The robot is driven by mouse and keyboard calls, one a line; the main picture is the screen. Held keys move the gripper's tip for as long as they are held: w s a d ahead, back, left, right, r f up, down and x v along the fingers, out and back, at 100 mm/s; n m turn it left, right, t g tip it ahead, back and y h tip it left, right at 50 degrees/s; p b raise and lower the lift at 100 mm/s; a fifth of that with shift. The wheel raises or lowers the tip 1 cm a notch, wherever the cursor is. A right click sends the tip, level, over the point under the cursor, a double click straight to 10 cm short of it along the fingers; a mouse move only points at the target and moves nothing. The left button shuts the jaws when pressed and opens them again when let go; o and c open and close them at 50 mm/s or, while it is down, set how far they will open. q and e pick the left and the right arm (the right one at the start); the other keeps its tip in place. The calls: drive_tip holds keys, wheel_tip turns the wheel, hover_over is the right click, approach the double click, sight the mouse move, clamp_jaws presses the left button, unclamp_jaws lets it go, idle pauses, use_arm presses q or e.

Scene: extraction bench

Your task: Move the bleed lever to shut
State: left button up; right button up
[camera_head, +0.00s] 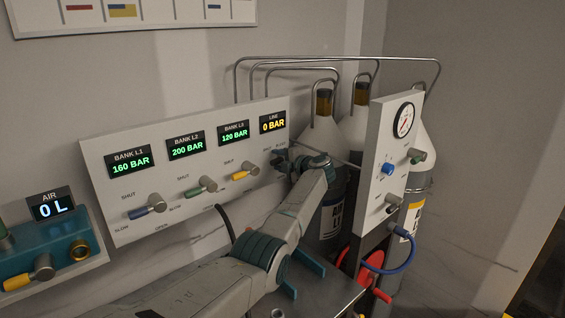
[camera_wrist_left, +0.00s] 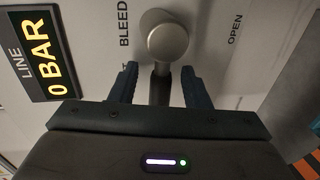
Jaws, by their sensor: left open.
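In the left wrist view the bleed lever (camera_wrist_left: 161,82) is a metal arm on a round grey hub (camera_wrist_left: 168,42), beside the printed word BLEED. It points from the hub down between my fingers. OPEN is printed on the right; a partly hidden word ending in T is on the left. My left gripper (camera_wrist_left: 159,70) is open, with one dark finger on each side of the lever and gaps visible. In the head view my left gripper (camera_head: 282,159) is at the panel's right end and mostly hides the lever. My right gripper is not in view.
The white panel (camera_head: 105,170) carries blue (camera_head: 150,207), green (camera_head: 203,187) and yellow (camera_head: 242,173) levers left of my gripper. The LINE display (camera_head: 272,122) reads 0 BAR. A gauge panel (camera_head: 385,130) and gas cylinders (camera_head: 325,135) stand close on the right.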

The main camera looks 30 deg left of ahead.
use_arm(q)
drive_tip(key=b+v, duration=0.3)
drive_tip(key=v, duration=0.7)
drive_tip(key=shift+d+b, duration=0.3)
drive_tip(key=shift+d, duration=0.05)
drive_tip(key=shift+s, duration=0.15)
